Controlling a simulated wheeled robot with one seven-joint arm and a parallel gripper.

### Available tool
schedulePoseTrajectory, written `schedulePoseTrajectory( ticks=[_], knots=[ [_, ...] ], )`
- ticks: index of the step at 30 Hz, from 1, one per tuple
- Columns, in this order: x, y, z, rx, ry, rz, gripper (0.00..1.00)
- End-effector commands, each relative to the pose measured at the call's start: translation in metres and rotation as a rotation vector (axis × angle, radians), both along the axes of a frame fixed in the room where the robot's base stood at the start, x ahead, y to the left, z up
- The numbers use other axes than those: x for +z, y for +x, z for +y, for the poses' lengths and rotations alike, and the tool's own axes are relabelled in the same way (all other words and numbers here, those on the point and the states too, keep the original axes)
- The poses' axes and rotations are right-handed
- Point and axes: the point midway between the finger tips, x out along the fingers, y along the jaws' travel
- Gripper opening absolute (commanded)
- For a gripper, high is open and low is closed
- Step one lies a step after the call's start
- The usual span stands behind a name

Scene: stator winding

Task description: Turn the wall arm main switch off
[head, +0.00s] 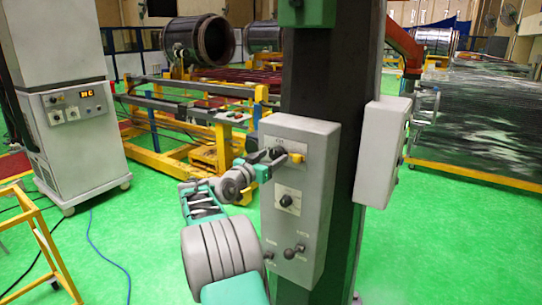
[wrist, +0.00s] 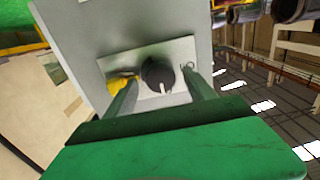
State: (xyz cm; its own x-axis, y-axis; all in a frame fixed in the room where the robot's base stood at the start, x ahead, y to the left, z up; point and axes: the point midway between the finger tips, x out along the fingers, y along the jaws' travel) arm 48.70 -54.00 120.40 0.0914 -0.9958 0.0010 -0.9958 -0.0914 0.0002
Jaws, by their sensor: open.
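The main switch is a black round knob (wrist: 158,74) with a white pointer mark, on a pale plate at the upper part of the grey control box (head: 318,190). In the wrist view, the pointer lies toward the bottom of the picture. My gripper (head: 272,158) is at this plate, open. In the wrist view, its two fingers (wrist: 161,82) stand on either side of the knob, with visible gaps. A yellow part (head: 296,158) shows beside the switch; in the wrist view it is partly behind the left finger. In the head view, my gripper partly hides the knob.
Lower on the box are a second black knob (head: 288,200) and two small levers (head: 294,251). The box hangs on a dark column (head: 345,70), with another grey box (head: 382,150) at right. A yellow frame (head: 160,155) stands behind my arm.

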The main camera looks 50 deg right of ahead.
Motion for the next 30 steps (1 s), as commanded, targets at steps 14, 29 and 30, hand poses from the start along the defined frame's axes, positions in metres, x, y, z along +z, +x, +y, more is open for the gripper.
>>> schedulePoseTrajectory(
  ticks=[14, 29, 30],
  knots=[
    [-0.0005, 0.0004, 0.0005, 0.001, 0.001, 0.0, 0.4],
    [-0.0005, 0.0003, 0.0006, 0.001, 0.001, 0.0, 0.01],
    [-0.0005, 0.0003, 0.0006, 0.001, 0.001, 0.0, 0.01]
  ],
)
